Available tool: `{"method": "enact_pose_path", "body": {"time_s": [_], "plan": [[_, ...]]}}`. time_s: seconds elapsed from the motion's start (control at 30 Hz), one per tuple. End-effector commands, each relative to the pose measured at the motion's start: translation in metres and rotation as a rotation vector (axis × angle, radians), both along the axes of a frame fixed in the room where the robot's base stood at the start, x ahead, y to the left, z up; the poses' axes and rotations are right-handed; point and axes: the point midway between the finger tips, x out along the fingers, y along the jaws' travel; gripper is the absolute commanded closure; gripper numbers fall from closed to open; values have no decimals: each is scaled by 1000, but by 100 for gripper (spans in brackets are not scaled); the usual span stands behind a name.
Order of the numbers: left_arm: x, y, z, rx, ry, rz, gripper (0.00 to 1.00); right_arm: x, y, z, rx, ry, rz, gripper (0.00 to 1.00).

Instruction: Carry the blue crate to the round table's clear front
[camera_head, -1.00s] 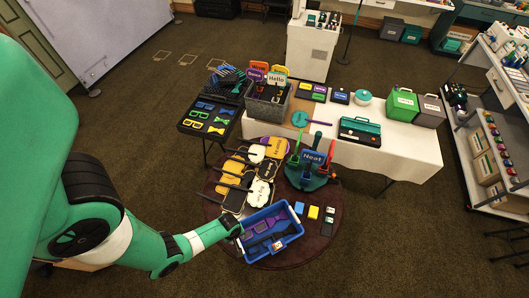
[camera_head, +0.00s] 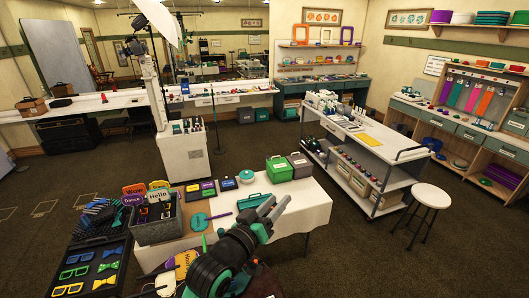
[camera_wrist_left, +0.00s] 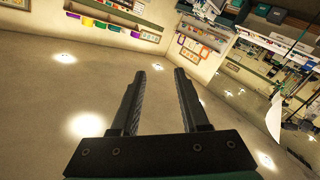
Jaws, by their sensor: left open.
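The blue crate is outside both current views. Only a small dark-red piece of the round table (camera_head: 266,284) shows at the bottom of the head view, beside my arm; its front is out of frame. My left gripper (camera_head: 276,207) is raised in front of the white-clothed table, pointing up and to the right. In the left wrist view its two dark fingers (camera_wrist_left: 158,72) stand apart with nothing between them, against the ceiling and its lights. My right gripper is in neither view.
The white-clothed table (camera_head: 315,205) holds a grey bin of signs (camera_head: 157,219), a green box (camera_head: 279,169) and a grey box (camera_head: 300,165). A black tray of glasses and bow ties (camera_head: 88,270) is at lower left. A white stool (camera_head: 432,197) stands right, with open carpet around it.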

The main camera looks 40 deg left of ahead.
Motion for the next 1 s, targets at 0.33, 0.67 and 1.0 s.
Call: {"method": "enact_pose_path", "body": {"time_s": [0.33, 0.67, 1.0], "plan": [[-127, -105, 307, 458, -729, -42, 55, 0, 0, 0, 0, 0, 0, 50], [-164, -116, 339, 520, -841, -11, 55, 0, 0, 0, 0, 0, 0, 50], [-163, -115, 338, 518, -838, -11, 55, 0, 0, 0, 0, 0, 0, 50]]}}
